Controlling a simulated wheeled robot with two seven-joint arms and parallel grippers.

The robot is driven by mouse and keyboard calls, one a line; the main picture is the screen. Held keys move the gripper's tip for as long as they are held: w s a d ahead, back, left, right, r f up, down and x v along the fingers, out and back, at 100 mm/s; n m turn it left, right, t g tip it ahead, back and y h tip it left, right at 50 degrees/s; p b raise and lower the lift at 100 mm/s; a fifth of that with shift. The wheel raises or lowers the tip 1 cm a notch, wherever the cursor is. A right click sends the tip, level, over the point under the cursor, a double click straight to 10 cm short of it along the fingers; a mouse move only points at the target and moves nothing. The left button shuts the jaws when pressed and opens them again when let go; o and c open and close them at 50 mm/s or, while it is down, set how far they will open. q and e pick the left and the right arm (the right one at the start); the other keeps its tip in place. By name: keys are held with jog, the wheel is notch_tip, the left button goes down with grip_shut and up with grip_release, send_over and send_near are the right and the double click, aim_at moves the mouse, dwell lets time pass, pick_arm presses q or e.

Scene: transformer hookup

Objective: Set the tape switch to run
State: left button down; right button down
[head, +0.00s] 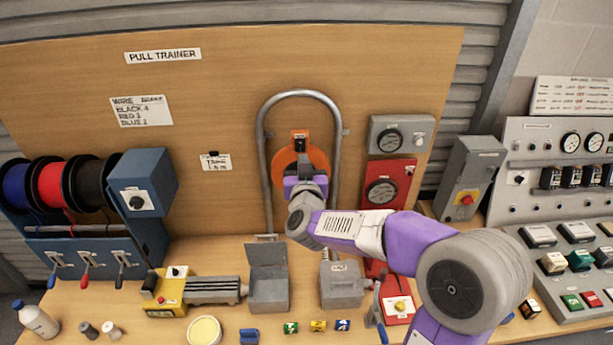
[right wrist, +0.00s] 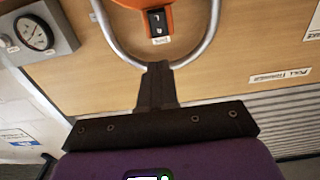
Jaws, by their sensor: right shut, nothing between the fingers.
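The orange tape reel (head: 317,158) is mounted on the wooden board inside a bent grey conduit. An orange block with a dark switch (head: 299,140) sits at its top. In the right wrist view the orange housing (right wrist: 126,3) holds a black switch (right wrist: 157,21) with a small label beside it; its setting is too small to read. My right gripper (head: 301,168) is in front of the reel, below the switch in the head view. In the right wrist view its fingers (right wrist: 157,68) are shut and empty, apart from the switch in the picture. My left gripper is not in view.
The conduit (head: 264,150) arches around the reel. A grey gauge box (head: 401,134) and a red gauge panel (head: 390,184) are to the right. Wire spools (head: 52,184) stand left. Grey boxes (head: 268,290) and a yellow machine (head: 168,292) stand on the bench below.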

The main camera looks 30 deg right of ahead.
jog(key=v, duration=0.4)
jog(key=shift+s+a+r, duration=0.15)
jog(key=shift+s+a, duration=0.15)
jog(key=shift+a, duration=0.05)
jog(key=a+f+n+g+y, duration=0.25)
jog(key=a+f+y, duration=0.2)
jog(key=f, duration=1.05)
jog(key=a+f+n+g+y, duration=0.1)
jog(key=a+f+g+y, duration=0.4)
jog(key=f, duration=1)
jog(key=s+a+f+g+y, duration=0.2)
jog(key=s+a+f+g, duration=0.3)
jog(key=s+f, duration=0.55)
jog(key=s+a+f+g+y, duration=0.1)
jog(key=s+a+f+g, duration=0.2)
jog(key=s+a+f, duration=0.5)
jog(key=s+d+f+b, duration=0.1)
jog(key=s+f+b, duration=0.2)
jog(key=f+b, duration=0.7)
jog(key=shift+d+f, duration=0.3)
jog(key=shift+f, duration=0.45)
